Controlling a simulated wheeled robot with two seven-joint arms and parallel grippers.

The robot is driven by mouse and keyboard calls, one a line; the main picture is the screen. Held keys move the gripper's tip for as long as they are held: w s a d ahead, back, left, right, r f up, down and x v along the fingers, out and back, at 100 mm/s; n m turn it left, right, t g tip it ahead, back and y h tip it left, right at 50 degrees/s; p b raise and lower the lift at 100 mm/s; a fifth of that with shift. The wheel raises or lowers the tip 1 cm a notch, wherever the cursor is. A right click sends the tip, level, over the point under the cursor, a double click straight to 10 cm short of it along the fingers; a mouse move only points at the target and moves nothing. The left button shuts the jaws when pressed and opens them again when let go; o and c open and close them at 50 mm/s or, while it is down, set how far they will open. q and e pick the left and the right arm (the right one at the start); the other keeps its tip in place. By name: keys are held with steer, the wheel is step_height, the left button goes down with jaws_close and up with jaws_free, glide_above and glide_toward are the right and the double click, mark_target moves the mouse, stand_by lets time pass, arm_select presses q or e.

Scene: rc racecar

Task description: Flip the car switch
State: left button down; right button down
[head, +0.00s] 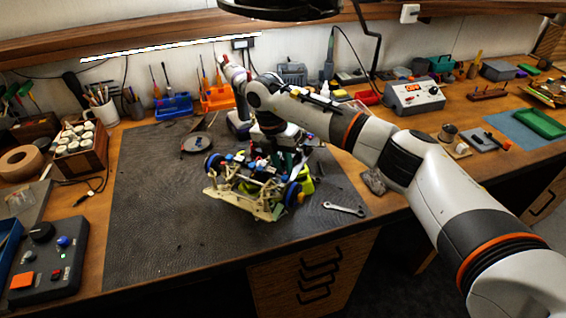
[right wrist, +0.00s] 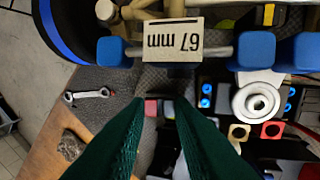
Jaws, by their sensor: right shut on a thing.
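The RC car (head: 245,192), with a pale open chassis and blue wheels, stands on the dark mat. My right gripper (head: 283,160) reaches down over its back right part. In the right wrist view the two green fingers (right wrist: 158,106) are close together around a small red and dark piece (right wrist: 151,107), which looks like the car's switch. The fingers hide part of it, and its position cannot be told. My left gripper is not in view.
A wrench (head: 344,208) lies on the mat (head: 150,230) right of the car, with a grey stone (head: 374,181) near the table edge. A control box (head: 48,258) stands at front left. Tools and trays line the back. The mat's left part is mostly clear.

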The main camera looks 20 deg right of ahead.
steer(key=c, duration=1.5)
jaws_free()
steer(key=b+v, duration=0.2)
steer(key=v, duration=0.5)
steer(key=shift+r, duration=0.35)
